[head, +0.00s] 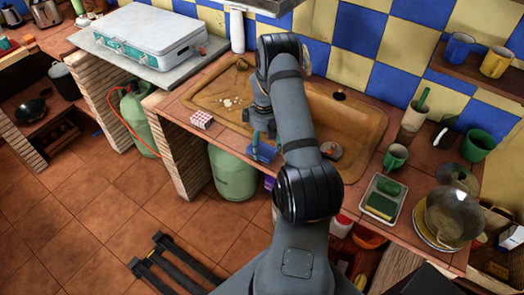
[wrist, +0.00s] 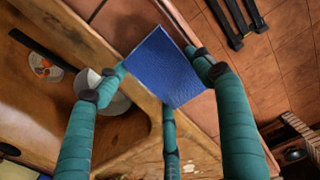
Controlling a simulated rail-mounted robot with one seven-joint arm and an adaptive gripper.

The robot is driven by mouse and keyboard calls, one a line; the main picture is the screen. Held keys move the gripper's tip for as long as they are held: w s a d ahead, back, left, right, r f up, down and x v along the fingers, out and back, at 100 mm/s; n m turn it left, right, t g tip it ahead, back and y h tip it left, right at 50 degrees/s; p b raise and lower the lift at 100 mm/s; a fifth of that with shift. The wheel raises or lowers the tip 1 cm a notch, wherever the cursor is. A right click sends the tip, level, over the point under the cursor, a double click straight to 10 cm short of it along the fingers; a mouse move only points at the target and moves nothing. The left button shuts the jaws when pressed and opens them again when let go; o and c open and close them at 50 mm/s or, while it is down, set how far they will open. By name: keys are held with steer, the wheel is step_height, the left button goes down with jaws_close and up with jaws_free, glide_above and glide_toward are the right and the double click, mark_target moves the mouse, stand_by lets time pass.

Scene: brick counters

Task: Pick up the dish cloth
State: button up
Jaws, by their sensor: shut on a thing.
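The dish cloth is a flat blue square (wrist: 166,68) between the teal fingers of my gripper (wrist: 158,75) in the wrist view. The fingers are shut on it, with fingertips at opposite sides of it and a third finger against its lower part. In the head view the cloth (head: 263,152) shows as a small blue patch at the front edge of the sink counter, just left of my arm. I cannot tell whether it touches the counter edge. My arm hides part of the sink behind it.
A red-and-white box (head: 201,119) sits on the counter at left.

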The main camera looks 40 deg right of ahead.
mark_target(267, 146)
steer(key=shift+r+b, duration=0.3)
steer(key=shift+r, duration=0.15)
steer(key=r, duration=0.1)
steer(key=r+b, duration=0.1)
steer(key=d+r, duration=0.1)
steer(key=shift+s+r+b, duration=0.25)
steer(key=shift+s+b, duration=0.1)
steer(key=shift+b, duration=0.05)
steer(key=s+d+r+b, duration=0.2)
steer(key=s+d+r, duration=0.4)
steer(key=s+d, duration=0.1)
steer(key=shift+s+r, duration=0.3)
steer(key=shift+s, duration=0.2)
steer(key=o, duration=0.5)
steer(key=c, duration=0.4)
steer(key=shift+c, duration=0.4)
